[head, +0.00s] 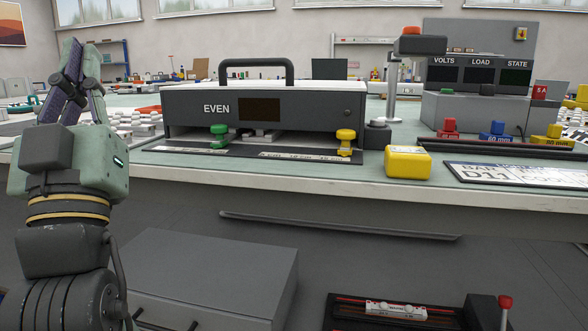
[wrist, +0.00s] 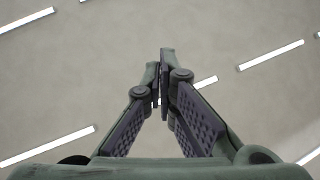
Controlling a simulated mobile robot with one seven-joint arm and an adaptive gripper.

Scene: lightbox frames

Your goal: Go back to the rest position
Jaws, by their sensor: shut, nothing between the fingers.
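My gripper (head: 72,85) is at the left of the head view, raised above the bench edge and pointing upward. In the wrist view my gripper (wrist: 162,75) shows its two fingers with their tips together and nothing between them. Behind it in the wrist view is only the ceiling with strip lights. My arm stands upright at the left of the head view, in front of the bench, and hides part of the bench's left end.
A bench (head: 330,188) runs across the head view. On it stand a dark box marked EVEN (head: 185,107), a yellow block (head: 407,162), a plate with lettering (head: 520,174) and a meter unit (head: 475,108). A grey cabinet (head: 215,270) and a dark tray (head: 345,310) are below.

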